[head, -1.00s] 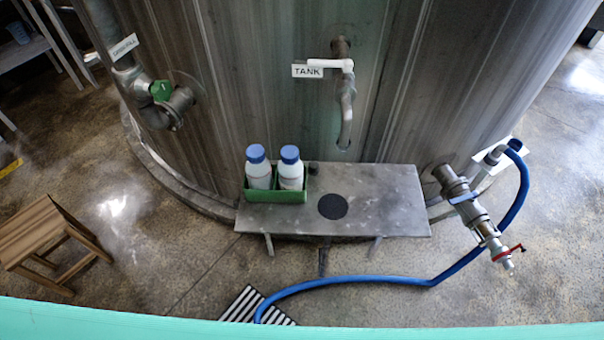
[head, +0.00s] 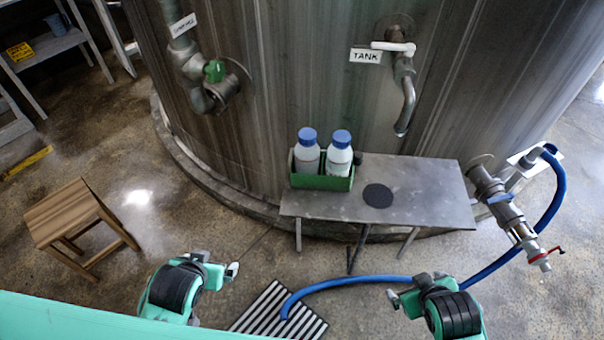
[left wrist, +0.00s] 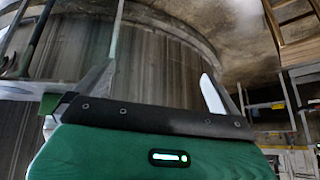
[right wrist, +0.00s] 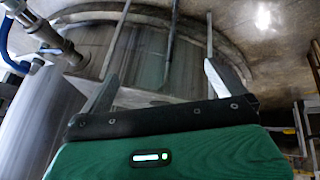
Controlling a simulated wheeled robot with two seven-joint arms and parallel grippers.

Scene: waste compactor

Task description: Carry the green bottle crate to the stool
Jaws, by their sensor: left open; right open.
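The green bottle crate (head: 322,182) stands on the left part of the metal shelf in front of the tank. It holds two white bottles with blue caps (head: 324,150). The wooden stool (head: 75,216) stands on the floor at the left, its top bare. My left gripper (head: 232,270) is open and empty, low in the head view, between stool and shelf; its spread fingers show in the left wrist view (left wrist: 160,85). My right gripper (head: 393,297) is open and empty, below the shelf's right part; its spread fingers show in the right wrist view (right wrist: 158,80). Both are apart from the crate.
The metal shelf (head: 430,195) has a dark round pad (head: 378,196) right of the crate. A tap (head: 404,90) juts from the tank above it. A blue hose (head: 350,281) crosses the floor to a valve (head: 515,220) at right. A floor grate (head: 268,310) lies in front. Floor near the stool is clear.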

